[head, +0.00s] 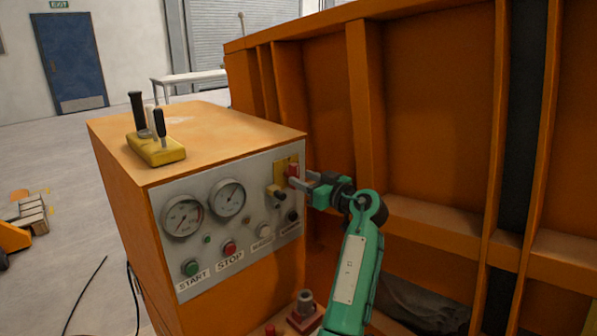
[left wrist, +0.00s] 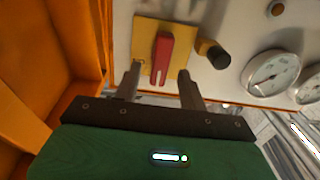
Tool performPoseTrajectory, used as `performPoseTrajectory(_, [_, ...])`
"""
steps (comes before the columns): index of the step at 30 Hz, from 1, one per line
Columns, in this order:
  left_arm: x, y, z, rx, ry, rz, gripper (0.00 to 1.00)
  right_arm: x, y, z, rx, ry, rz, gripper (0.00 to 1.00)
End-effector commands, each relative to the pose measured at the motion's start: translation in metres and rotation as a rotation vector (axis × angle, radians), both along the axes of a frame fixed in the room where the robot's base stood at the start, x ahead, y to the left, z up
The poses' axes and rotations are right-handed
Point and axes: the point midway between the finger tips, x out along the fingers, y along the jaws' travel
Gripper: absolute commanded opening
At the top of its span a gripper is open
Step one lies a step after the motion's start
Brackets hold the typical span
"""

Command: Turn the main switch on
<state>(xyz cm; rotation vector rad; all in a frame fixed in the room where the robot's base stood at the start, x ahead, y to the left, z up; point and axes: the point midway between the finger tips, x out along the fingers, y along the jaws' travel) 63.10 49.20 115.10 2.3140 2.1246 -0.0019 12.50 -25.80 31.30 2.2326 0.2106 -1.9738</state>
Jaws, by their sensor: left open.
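The main switch looks to be the red handle (head: 293,169) on a yellow plate (head: 280,164) at the upper right of the grey control panel. In the left wrist view the red handle (left wrist: 161,58) stands out from the yellow plate (left wrist: 146,31). My left gripper (head: 298,182) is open right in front of it. In the left wrist view the two fingers of my left gripper (left wrist: 159,77) are on either side of the red handle, with gaps visible. Whether the fingertips touch the plate cannot be told. My right gripper is not in view.
The control panel (head: 257,249) also bears gauges (head: 183,217), a green START button (head: 190,268), a red STOP button (head: 230,248) and a black knob (left wrist: 217,57) close beside the switch. A yellow lever box (head: 157,150) sits on the cabinet top. A tall orange wall (head: 425,130) stands at right.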

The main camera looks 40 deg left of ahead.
Motion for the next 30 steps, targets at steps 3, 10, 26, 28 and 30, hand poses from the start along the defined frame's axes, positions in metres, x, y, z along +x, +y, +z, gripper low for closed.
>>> performPoseTrajectory(3, [0.001,0.016,0.001,0.0,0.002,0.001,0.42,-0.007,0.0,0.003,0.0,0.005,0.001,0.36])
performPoseTrajectory(10, [0.003,0.028,0.0,0.0,0.0,0.0,0.42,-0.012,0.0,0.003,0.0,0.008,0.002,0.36])
performPoseTrajectory(26, [0.003,0.028,0.0,-0.001,0.001,-0.001,0.0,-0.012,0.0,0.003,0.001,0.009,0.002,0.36])
performPoseTrajectory(28, [0.003,0.028,0.0,-0.001,0.003,-0.001,0.0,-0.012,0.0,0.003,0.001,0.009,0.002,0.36])
performPoseTrajectory(30, [0.003,0.028,0.0,0.0,0.01,-0.001,0.0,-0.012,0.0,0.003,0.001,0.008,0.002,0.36])
